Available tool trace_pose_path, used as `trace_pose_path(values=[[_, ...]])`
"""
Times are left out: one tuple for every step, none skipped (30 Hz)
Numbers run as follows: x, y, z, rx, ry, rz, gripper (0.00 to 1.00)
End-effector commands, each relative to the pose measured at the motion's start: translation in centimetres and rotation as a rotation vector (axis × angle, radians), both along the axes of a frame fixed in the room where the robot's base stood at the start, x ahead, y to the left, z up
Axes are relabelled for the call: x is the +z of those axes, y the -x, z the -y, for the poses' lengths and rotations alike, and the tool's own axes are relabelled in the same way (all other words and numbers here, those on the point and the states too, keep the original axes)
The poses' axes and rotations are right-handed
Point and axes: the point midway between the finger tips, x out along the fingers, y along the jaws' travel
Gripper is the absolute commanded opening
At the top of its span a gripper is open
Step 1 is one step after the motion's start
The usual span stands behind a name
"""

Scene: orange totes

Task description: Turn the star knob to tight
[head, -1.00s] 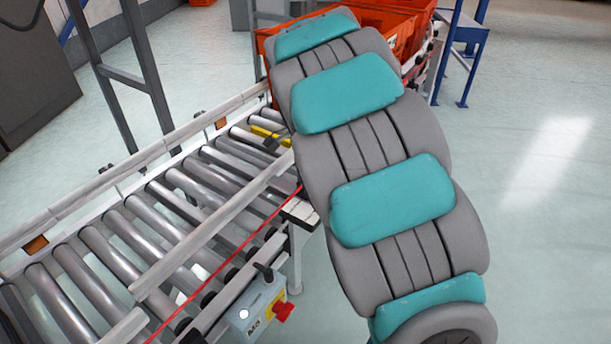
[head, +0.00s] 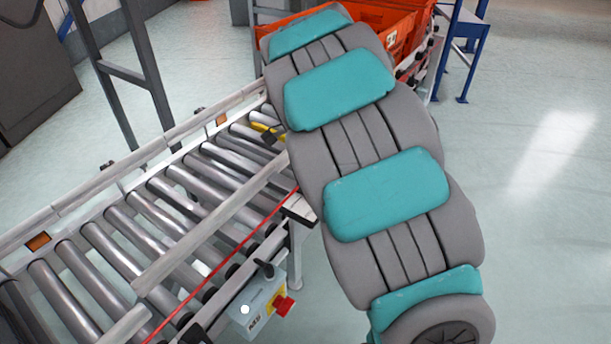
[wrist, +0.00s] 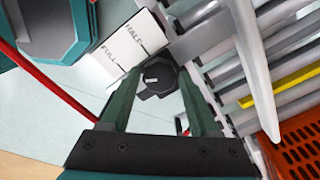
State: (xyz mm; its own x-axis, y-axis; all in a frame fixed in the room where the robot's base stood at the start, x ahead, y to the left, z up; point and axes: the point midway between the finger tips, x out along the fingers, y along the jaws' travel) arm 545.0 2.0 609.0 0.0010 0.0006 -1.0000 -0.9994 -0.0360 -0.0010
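A white plate (wrist: 128,45) beside the knob carries the words FULL and HALF. I cannot make out a tight mark. In the head view, my grey and teal arm hides the gripper and the star knob.
A roller conveyor (head: 130,225) runs along the left, with a red cord (head: 235,252) along its side. A grey control box (head: 257,303) with a red knob hangs at its near edge. Orange totes (head: 408,35) stand behind my arm. The floor at right is clear.

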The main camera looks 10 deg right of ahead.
Motion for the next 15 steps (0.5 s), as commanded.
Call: trace_pose_path(values=[[0.0, 0.01, 0.01, 0.0, 0.0, 0.0, 0.69], [-0.01, 0.01, 0.01, 0.0, 0.0, 0.0, 0.72], [-0.01, 0.01, 0.01, 0.0, 0.0, 0.0, 0.77], [-0.01, 0.01, 0.01, 0.001, 0.0, -0.001, 0.8], [-0.02, 0.01, 0.01, 0.001, 0.0, -0.001, 0.82], [-0.02, 0.02, 0.02, 0.001, 0.0, -0.001, 0.82], [-0.02, 0.02, 0.02, 0.001, 0.0, -0.001, 0.82], [-0.02, 0.02, 0.02, 0.001, 0.001, -0.001, 0.82], [-0.02, 0.02, 0.02, 0.001, 0.0, -0.001, 0.82], [-0.02, 0.02, 0.02, 0.001, 0.0, -0.001, 0.82], [-0.02, 0.02, 0.02, 0.001, 0.0, -0.001, 0.82], [0.01, 0.02, 0.02, 0.001, 0.001, -0.001, 0.82], [0.07, 0.01, 0.02, 0.001, 0.001, -0.001, 0.82], [0.15, 0.0, 0.02, 0.001, 0.001, 0.0, 0.82], [0.33, -0.01, 0.03, 0.001, 0.001, 0.0, 0.82]])
